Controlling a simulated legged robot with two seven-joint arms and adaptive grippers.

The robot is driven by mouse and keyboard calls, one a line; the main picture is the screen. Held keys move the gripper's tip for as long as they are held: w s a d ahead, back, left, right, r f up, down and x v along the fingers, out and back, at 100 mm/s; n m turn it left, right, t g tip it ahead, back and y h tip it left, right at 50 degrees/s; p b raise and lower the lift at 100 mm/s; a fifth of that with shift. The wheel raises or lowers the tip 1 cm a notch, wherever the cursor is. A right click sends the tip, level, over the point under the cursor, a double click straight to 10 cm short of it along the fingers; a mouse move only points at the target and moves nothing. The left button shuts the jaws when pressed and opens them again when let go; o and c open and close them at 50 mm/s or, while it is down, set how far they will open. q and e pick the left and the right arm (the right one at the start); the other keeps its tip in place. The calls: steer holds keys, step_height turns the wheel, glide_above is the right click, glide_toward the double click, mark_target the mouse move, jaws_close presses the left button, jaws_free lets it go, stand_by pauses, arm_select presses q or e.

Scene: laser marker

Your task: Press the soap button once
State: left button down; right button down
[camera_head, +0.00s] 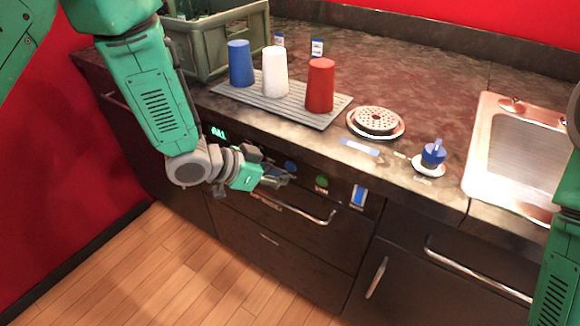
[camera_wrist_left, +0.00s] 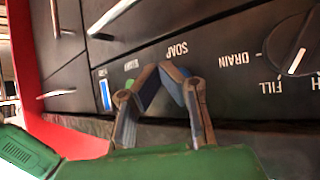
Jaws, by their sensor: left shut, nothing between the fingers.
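The soap button, a blue round button (camera_head: 291,166), is on the dark front panel under the counter edge. My left gripper (camera_head: 283,180) is shut and empty, with its fingertips right by this button. In the left wrist view the SOAP label (camera_wrist_left: 177,50) appears upside down. The shut fingertips (camera_wrist_left: 164,70) of my left gripper lie just below it in the picture and cover most of the button; a bit of blue (camera_wrist_left: 179,73) shows there. I cannot tell whether they touch it. My right gripper is out of view; only parts of that arm show at the right edge.
A green button (camera_head: 322,183) and a blue-lit switch (camera_head: 358,196) sit right of the soap button. A dial (camera_wrist_left: 294,50) marked DRAIN and FILL is nearby. A drawer handle (camera_head: 300,211) runs below. Cups, a blue-knobbed tap (camera_head: 433,154) and a sink (camera_head: 482,145) are above.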

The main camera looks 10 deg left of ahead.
arm_select(q)
steer(key=shift+w+d+r+p, duration=0.1)
steer(key=shift+w+r+p, duration=0.05)
steer(key=shift+w+p, duration=0.2)
steer(key=shift+w+d, duration=0.2)
steer(key=shift+w, duration=0.15)
stand_by(0.7)
stand_by(0.4)
steer(key=shift+s+a+p, duration=0.3)
steer(key=shift+s+p, duration=0.15)
steer(key=shift+s, duration=0.3)
steer(key=shift+s, duration=0.1)
steer(key=shift+s+a+p, duration=0.1)
steer(key=shift+s+a, duration=0.2)
steer(key=shift+s, duration=0.45)
steer(key=shift+s+a+p, duration=0.15)
steer(key=shift+s+a, duration=0.1)
steer(key=shift+s, duration=0.5)
steer(key=shift+s+a+p, duration=0.1)
steer(key=shift+s+a, duration=0.2)
steer(key=shift+s, duration=0.45)
